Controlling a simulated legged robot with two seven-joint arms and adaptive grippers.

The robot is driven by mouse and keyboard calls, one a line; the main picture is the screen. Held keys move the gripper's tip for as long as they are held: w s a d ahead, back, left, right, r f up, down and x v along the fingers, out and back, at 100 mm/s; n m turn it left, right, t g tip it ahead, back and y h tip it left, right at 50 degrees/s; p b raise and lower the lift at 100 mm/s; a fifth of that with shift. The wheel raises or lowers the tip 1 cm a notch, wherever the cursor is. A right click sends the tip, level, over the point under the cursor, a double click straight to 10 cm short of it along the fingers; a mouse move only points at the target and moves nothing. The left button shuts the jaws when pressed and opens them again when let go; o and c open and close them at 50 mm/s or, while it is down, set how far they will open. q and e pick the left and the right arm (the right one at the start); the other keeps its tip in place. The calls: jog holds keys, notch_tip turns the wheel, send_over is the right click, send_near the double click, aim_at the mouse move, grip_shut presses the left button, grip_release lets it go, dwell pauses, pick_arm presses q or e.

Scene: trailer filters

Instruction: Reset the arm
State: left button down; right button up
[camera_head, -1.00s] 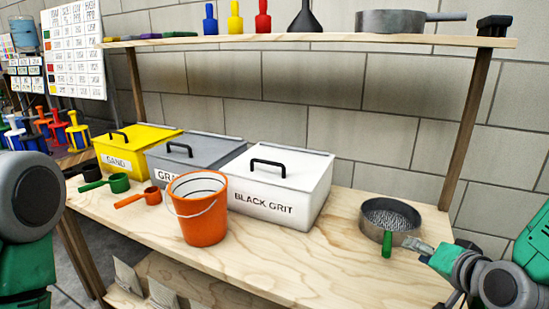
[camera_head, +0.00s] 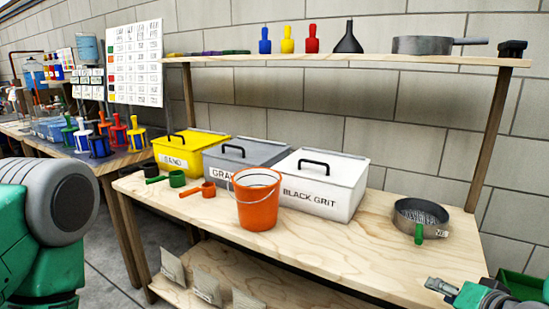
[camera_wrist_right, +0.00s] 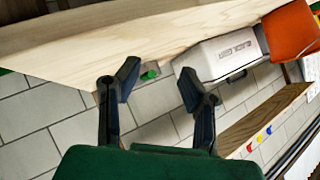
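My right gripper (camera_head: 440,286) is low at the right of the head view, in front of the table's right end. In the right wrist view, its two dark fingers (camera_wrist_right: 157,84) are spread apart with nothing held between them. The grey round sieve (camera_head: 422,213) with a green handle stands on the right part of the table, apart from the gripper. A small green piece, likely its handle (camera_wrist_right: 150,74), shows beyond the fingers in the wrist view. My left arm shows at the left edge of the head view, but its gripper is out of view.
The wooden table (camera_head: 330,257) holds an orange bucket (camera_head: 258,204), a white BLACK GRIT box (camera_head: 318,187), a grey box (camera_head: 230,170), a yellow SAND box (camera_head: 185,150) and several scoops. A shelf (camera_head: 370,61) with bottles, a funnel and a pan runs above. Tabletop between bucket and sieve is clear.

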jog(key=s+a+f+n+g, duration=0.3)
jog(key=s+f+n+g, duration=0.1)
jog(key=s+f, duration=0.7)
jog(key=s+a+f+n+g, duration=0.3)
jog(key=s+f+g, duration=0.4)
jog(key=s, duration=0.8)
notch_tip(320, 180, down, 4)
jog(key=shift+a+r+n+h, duration=0.1)
jog(key=shift+a+n+h, duration=0.25)
jog(key=shift+a, duration=0.2)
jog(key=shift+d, duration=0.1)
